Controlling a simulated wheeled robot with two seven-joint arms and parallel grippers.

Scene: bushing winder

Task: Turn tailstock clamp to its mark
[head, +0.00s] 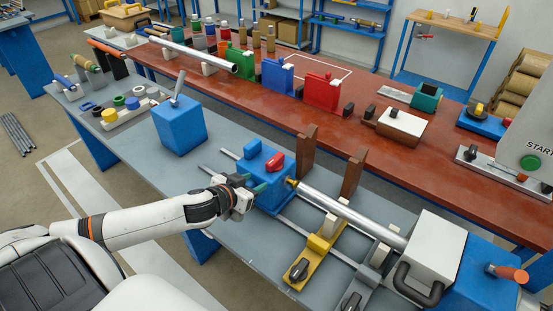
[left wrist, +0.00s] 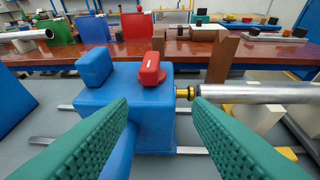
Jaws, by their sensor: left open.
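The tailstock is a blue block (head: 262,195) on two rails, and it fills the middle of the left wrist view (left wrist: 110,92). The red tailstock clamp (head: 275,162) sits on its top; in the left wrist view the clamp (left wrist: 151,70) is a short red lever with a small pale line on its face. The line it turns to is not clear to me. My left gripper (head: 251,184) is open at the near side of the tailstock. Its green fingers frame the block in the wrist view, empty and below the clamp. My right gripper is not in view.
A brass tip (head: 292,182) on the tailstock meets a silver tube (head: 350,217) running to the white and blue headstock (head: 437,252). Brown uprights (head: 307,150) stand close behind the tailstock. A yellow bracket (head: 316,258) is in front of the tube. A blue box (head: 180,130) stands left.

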